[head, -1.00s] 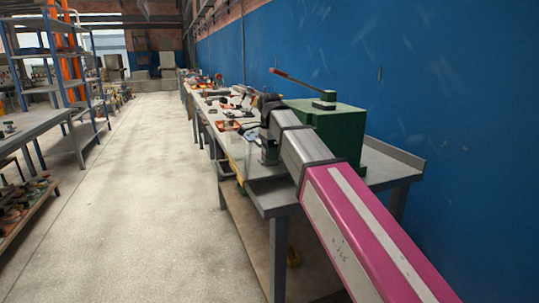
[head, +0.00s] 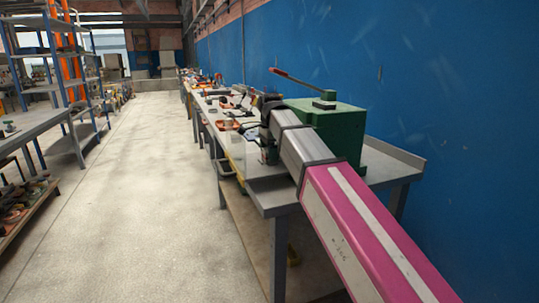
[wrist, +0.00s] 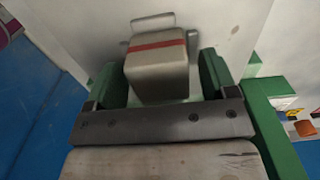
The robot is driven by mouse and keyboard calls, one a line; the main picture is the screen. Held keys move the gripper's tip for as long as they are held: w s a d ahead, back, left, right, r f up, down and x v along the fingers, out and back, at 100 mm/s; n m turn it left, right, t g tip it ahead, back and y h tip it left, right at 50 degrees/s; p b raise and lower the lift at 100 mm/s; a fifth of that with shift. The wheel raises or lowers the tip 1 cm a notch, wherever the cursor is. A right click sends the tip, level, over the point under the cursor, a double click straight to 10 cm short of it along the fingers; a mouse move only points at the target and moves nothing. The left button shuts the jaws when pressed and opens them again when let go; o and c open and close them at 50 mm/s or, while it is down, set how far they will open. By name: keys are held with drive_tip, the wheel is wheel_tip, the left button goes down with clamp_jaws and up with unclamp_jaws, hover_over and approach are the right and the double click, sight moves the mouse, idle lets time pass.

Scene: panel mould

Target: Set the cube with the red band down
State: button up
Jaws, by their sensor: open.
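The cube with the red band (wrist: 157,75) shows in the wrist view as a pale grey-beige block, with the red stripe across its upper part. My gripper (wrist: 158,62) has its two green fingers apart, one on each side of the cube. A narrow gap shows beside the cube, at least on the left. A pale surface (wrist: 75,30) lies beyond it; I cannot tell exactly how the cube rests on it. In the head view my arm reaches over the grey workbench (head: 272,197), and the cube cannot be made out there.
A green machine (head: 338,128) with a red-handled lever (head: 297,80) stands on the bench close to my arm. A small metal bracket (wrist: 152,22) sits just beyond the cube. Tools and orange trays (head: 228,124) lie farther along the benches. The floor (head: 150,200) at left is clear.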

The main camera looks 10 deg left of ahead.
wheel_tip(320, 180, up, 11)
idle(0.4)
drive_tip(key=shift+r, duration=0.15)
